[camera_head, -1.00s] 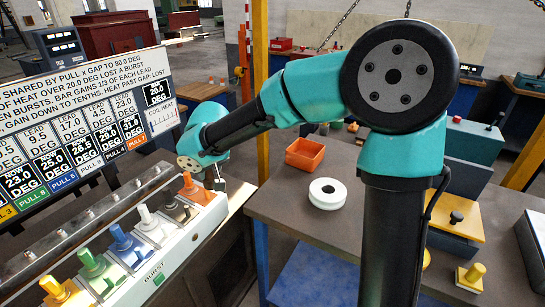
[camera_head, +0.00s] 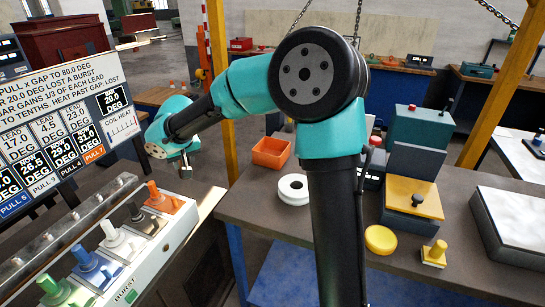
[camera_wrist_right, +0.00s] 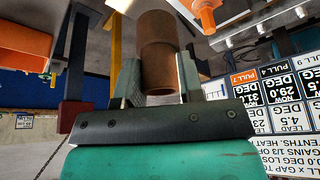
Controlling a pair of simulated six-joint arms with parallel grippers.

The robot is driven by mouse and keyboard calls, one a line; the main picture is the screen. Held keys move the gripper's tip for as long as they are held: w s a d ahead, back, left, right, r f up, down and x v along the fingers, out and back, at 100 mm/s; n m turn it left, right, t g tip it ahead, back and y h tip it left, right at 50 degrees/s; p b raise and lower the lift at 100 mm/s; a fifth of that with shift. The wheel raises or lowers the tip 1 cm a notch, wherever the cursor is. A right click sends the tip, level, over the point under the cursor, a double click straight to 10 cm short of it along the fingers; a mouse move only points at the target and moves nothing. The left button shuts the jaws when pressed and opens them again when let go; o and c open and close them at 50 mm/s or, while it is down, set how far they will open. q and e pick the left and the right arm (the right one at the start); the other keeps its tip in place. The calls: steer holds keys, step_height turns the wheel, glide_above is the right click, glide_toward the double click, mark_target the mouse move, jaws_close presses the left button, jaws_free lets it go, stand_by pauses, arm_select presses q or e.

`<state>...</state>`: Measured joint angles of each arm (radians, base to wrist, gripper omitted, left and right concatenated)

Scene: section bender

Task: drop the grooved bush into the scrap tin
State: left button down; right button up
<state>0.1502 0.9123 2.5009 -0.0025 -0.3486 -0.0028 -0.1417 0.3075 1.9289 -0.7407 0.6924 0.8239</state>
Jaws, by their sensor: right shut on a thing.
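My right gripper (camera_wrist_right: 160,82) is shut on a brown cylindrical bush (camera_wrist_right: 158,48) with a groove around its middle, in the right wrist view. In the head view my right gripper (camera_head: 186,168) is small, above the far end of the lever panel; the bush cannot be made out there. An open orange bin (camera_head: 270,153), possibly the scrap tin, stands on the table to the right of the gripper. An orange edge (camera_wrist_right: 30,50) at upper left of the wrist view may be that bin. My left gripper is not in view.
The lever panel (camera_head: 135,255) has several coloured levers, with an orange lever (camera_head: 160,197) nearest the gripper. A sign (camera_head: 65,130) stands behind it. A white ring (camera_head: 293,189) lies on the table (camera_head: 250,208) near the bin. A yellow post (camera_head: 216,60) rises behind.

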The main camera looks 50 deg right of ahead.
steer(key=d+f+m+g+h, duration=0.2)
steer(key=d+m, duration=0.7)
steer(key=d, duration=3.1)
step_height(320, 180, down, 2)
steer(key=shift+s+d+h, duration=0.15)
steer(key=shift+s+h, duration=0.05)
steer(key=shift+h, duration=0.4)
step_height(320, 180, down, 6)
steer(key=o, duration=1)
steer(key=shift+o, duration=0.2)
